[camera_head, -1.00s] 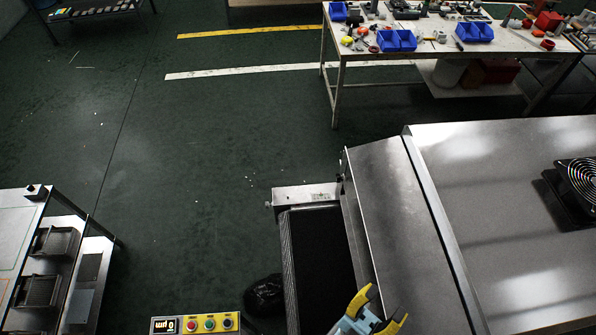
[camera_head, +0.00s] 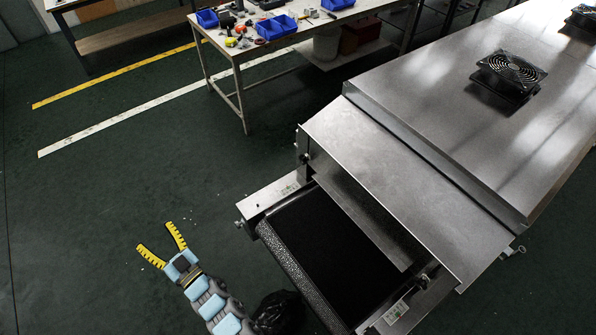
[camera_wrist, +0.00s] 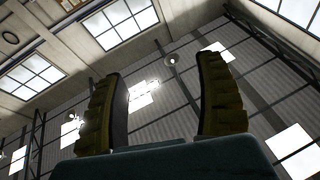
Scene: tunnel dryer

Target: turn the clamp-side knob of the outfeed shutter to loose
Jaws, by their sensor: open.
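The tunnel dryer's outfeed end is in the head view, with a sloped metal hood (camera_head: 390,175) above a black belt (camera_head: 325,250). The shutter cannot be told clearly from the metal under the hood. Small knob-like parts show at the left bracket's end (camera_head: 239,223), by the hood's upper left corner (camera_head: 303,157) and by its lower corner (camera_head: 424,281). I cannot tell which is the clamp-side knob or how it is set. My gripper (camera_head: 154,236) is open and empty, left of the dryer and apart from it. Its fingers also show in the wrist view (camera_wrist: 160,68).
A workbench (camera_head: 240,75) with blue bins and small parts stands behind, at the top. A fan (camera_head: 511,70) sits on the dryer's top. The wrist view faces windows (camera_wrist: 120,22) and the roof.

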